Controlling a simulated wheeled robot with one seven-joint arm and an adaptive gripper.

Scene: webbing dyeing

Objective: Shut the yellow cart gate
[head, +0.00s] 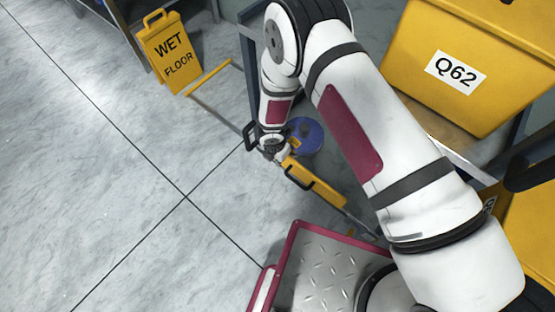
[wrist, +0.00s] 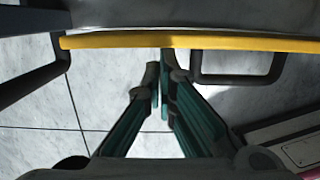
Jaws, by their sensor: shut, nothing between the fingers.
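The yellow cart gate (head: 318,186) shows in the head view as a narrow yellow bar with black loop handles, beside the cart frame. My arm hides part of it. In the wrist view the gate's yellow edge (wrist: 115,41) runs across the top, with a black handle (wrist: 240,80) at the right and another black piece at the left. My gripper (wrist: 160,72) is shut and empty, its fingertips at or just below the yellow edge between the two black pieces. I cannot tell whether they touch it. In the head view my gripper (head: 272,150) is small and partly hidden.
A yellow bin (head: 420,80) marked Q62 sits on the cart at the upper right. A blue round object (head: 308,134) is behind my gripper. A yellow wet floor sign (head: 168,52) stands at the upper left. The tiled floor at the left is clear.

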